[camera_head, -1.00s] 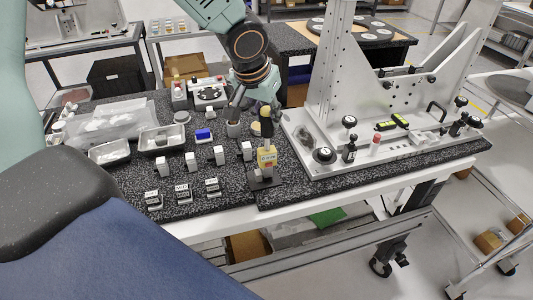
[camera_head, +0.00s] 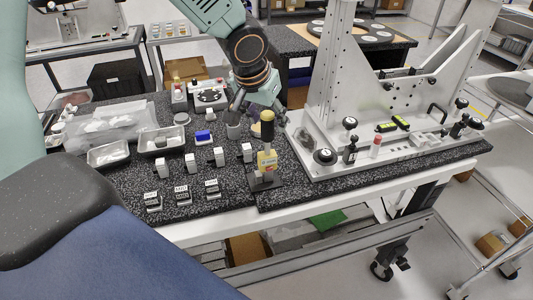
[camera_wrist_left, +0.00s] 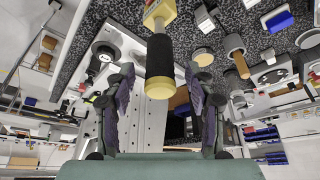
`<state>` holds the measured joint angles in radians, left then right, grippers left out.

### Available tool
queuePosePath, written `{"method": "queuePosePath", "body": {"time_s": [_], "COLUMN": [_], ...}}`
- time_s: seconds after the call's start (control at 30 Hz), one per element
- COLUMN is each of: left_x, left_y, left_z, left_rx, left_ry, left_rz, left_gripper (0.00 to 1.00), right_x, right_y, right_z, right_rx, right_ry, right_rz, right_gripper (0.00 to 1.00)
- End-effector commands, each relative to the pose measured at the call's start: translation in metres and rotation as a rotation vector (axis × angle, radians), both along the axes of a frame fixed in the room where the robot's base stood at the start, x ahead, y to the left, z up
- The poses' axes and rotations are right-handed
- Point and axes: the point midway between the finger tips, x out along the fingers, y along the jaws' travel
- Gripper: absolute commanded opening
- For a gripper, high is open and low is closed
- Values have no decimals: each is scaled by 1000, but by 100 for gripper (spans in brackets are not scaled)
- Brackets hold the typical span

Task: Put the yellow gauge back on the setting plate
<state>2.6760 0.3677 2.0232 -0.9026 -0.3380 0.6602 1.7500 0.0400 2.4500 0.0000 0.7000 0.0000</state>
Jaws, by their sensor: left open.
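The yellow gauge (camera_head: 267,160) stands upright near the front edge of the dark speckled bench, with a black handle and yellow end cap on top. Its foot meets a small dark plate (camera_head: 265,182); I cannot tell whether it is fully seated. My left gripper (camera_head: 258,106) is open just behind and above the handle. In the left wrist view, the gauge's handle (camera_wrist_left: 160,62) points toward the space between the spread fingers (camera_wrist_left: 165,105), and neither finger grips it. The gauge's foot is out of that view. My right gripper is not in view.
A large grey metal fixture (camera_head: 330,95) stands close on the right, with black knobs on its base. Small white blocks (camera_head: 190,163) stand left of the gauge.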

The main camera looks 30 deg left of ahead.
Motion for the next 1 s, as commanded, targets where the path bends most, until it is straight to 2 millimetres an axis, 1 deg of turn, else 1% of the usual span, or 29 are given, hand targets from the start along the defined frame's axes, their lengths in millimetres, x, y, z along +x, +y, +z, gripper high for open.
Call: {"method": "queuePosePath", "body": {"time_s": [0.27, 0.37, 0.6, 0.73, 0.87, 1.0], "left_x": [-1, -4, -18, -24, -28, -29], "left_y": [0, 0, -2, -2, -2, -2], "left_z": [1, 9, 44, 59, 67, 69], "left_rx": [0, 0, -1, 0, 0, 0], "left_ry": [1, 0, -3, -3, -1, 1], "left_rz": [0, 1, 1, 1, 0, 0], "left_gripper": [55, 55, 55, 55, 55, 55], "right_x": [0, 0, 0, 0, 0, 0], "right_y": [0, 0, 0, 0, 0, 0], "right_z": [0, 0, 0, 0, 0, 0], "right_rx": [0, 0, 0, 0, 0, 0], "right_ry": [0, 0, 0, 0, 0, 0], "right_rz": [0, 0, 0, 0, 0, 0], "right_gripper": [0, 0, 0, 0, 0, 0]}}
